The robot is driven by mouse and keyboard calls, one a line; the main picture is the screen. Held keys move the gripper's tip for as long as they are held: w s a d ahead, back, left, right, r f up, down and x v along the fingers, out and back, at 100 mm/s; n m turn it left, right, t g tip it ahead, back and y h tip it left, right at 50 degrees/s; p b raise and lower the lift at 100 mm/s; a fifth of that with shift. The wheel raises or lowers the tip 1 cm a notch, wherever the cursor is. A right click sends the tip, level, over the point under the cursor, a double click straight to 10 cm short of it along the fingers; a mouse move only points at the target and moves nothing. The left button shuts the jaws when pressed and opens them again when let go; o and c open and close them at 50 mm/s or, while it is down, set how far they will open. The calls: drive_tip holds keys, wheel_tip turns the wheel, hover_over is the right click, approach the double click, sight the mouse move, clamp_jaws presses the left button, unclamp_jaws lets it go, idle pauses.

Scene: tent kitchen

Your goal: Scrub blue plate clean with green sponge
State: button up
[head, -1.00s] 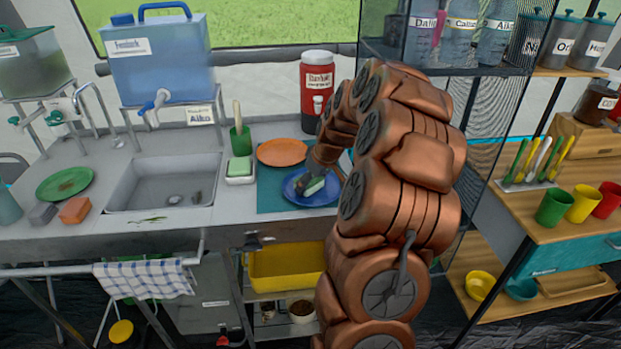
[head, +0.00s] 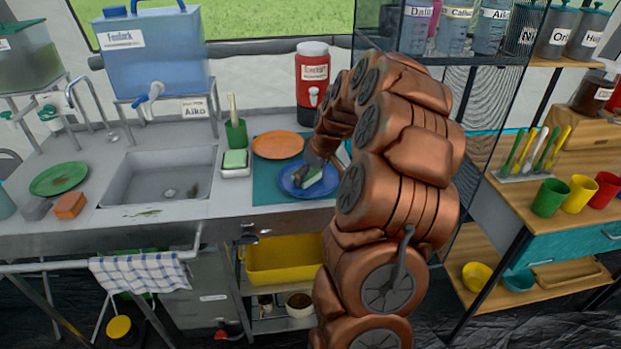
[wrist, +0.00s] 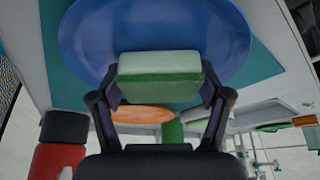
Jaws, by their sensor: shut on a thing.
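The blue plate (head: 296,187) lies on the teal mat (head: 264,193) on the counter, right of the sink. It fills the top of the wrist view (wrist: 85,40). My gripper (head: 307,182) is over the plate, shut on a sponge (head: 313,179). In the wrist view the sponge (wrist: 160,75) has a green layer and a pale layer, and my gripper (wrist: 160,90) grips it by its two ends. I cannot tell whether the sponge touches the plate. My arm and gripper hide part of the plate's right side in the head view.
An orange plate (head: 278,144) lies behind the blue plate. The red cooler (head: 312,85) stands behind. The sink (head: 165,180) and green plate (head: 60,178) are further left.

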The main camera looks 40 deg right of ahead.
sight(317, 171)
drive_tip(key=shift+s+d+f+b, duration=0.1)
drive_tip(key=shift+s+d+b, duration=0.25)
drive_tip(key=shift+d, duration=0.2)
drive_tip(key=shift+s+d+r, duration=0.15)
drive_tip(key=shift+d+r, duration=0.05)
drive_tip(key=shift+r, duration=0.4)
drive_tip(key=shift+s+d+r, duration=0.1)
drive_tip(key=shift+d+r, duration=0.1)
drive_tip(key=shift+r, duration=0.4)
drive_tip(key=shift+r+p, duration=0.3)
drive_tip(key=shift+r, duration=2.6)
